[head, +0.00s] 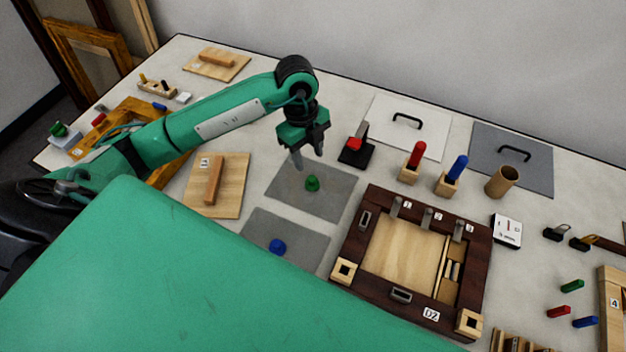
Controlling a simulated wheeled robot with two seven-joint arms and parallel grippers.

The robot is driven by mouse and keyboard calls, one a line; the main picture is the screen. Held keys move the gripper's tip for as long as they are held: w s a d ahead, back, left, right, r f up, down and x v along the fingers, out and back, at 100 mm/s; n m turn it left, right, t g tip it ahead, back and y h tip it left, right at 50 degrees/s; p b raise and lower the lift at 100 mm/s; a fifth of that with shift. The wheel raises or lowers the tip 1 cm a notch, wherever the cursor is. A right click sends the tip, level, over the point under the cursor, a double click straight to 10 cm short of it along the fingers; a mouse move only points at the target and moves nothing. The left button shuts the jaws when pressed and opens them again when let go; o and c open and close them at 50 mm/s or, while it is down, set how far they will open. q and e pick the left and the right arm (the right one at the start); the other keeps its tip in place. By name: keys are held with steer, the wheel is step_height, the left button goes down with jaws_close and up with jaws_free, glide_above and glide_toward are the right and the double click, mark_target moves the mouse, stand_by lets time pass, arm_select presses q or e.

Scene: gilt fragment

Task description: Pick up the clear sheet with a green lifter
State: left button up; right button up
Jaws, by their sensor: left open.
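The clear sheet (332,198) looks like a grey see-through square lying flat on the table. A green lifter (312,184), a small knob, stands near its middle. A second sheet (297,240) with a blue lifter (277,246) lies in front of it, partly hidden by my green body. My left gripper (307,162) points down above the sheet's back part, just behind and slightly left of the green lifter. Its fingers are apart with nothing between them. My right gripper is not in view.
A dark wooden frame (362,255) marked DZ stands right of the sheets. A board with a wooden handle (228,200) lies to the left. A red-handled tool on a black base (356,152) stands close behind right. Two handled panels (432,135) (548,180) lie at the back.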

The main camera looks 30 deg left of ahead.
mark_target(312, 178)
arm_select(q)
steer(key=f, duration=0.2)
steer(key=shift+w+d+f, duration=0.1)
steer(key=shift+d+f, duration=0.1)
steer(key=shift+f, duration=0.55)
steer(key=shift+f+p, duration=0.2)
steer(key=shift+p, duration=0.15)
step_height(312, 178, down, 4)
steer(key=shift+d+f+p, duration=0.1)
steer(key=shift+d+p, duration=0.05)
steer(key=shift+p, duration=0.85)
steer(key=shift+f, duration=0.4)
jaws_close()
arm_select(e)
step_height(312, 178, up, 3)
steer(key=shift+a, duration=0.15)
arm_select(q)
steer(key=shift+r, duration=0.1)
